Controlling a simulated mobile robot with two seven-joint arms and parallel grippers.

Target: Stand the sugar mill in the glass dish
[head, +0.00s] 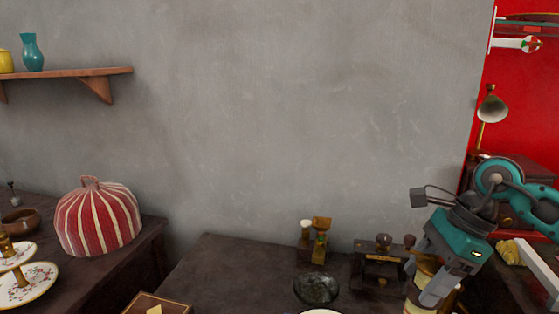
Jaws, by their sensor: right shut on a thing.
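My right gripper (425,284) reaches in from the right and points down, shut on a brass-and-cream cylinder, which looks like the sugar mill (424,294). The fingers and the picture's lower edge hide part of it, so I cannot tell whether its foot touches the table. The round dark, shiny dish (316,289), which looks like the glass dish, lies on the dark table to the left of the gripper. It appears empty, and the mill is apart from it. My left gripper is not in view.
A small brass-and-wood piece (320,243) stands behind the dish. A dark wooden box with knobs (383,266) stands between dish and gripper, further back. A pale round rim (322,311) shows at the bottom edge. The table (225,265) is clear left of the dish.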

